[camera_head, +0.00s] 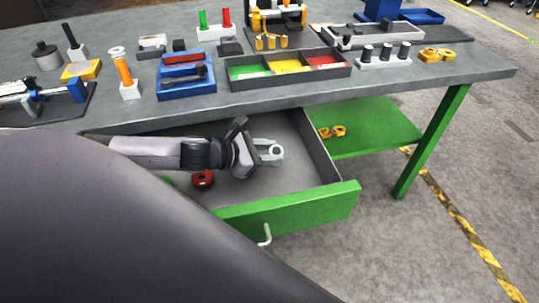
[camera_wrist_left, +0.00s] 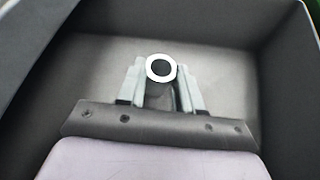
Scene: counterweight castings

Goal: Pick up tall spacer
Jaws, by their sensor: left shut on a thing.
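The tall spacer (camera_wrist_left: 161,69) is a light ring-ended tube. In the left wrist view it stands between the two fingers of my left gripper (camera_wrist_left: 160,85), with its open top facing the camera. In the head view my left gripper (camera_head: 267,150) reaches into the open drawer and is shut on the spacer (camera_head: 276,151), whose pale ring end shows at the fingertips. The spacer's lower part is hidden by the gripper, and I cannot tell whether it touches the drawer floor. My right gripper is not in view.
The green-fronted drawer (camera_head: 290,210) is pulled out under the grey workbench (camera_head: 300,100), its walls around my gripper. A red ring part (camera_head: 203,179) lies in the drawer. Yellow parts (camera_head: 332,132) lie on the green shelf (camera_head: 375,130). The benchtop above is crowded with trays and fixtures.

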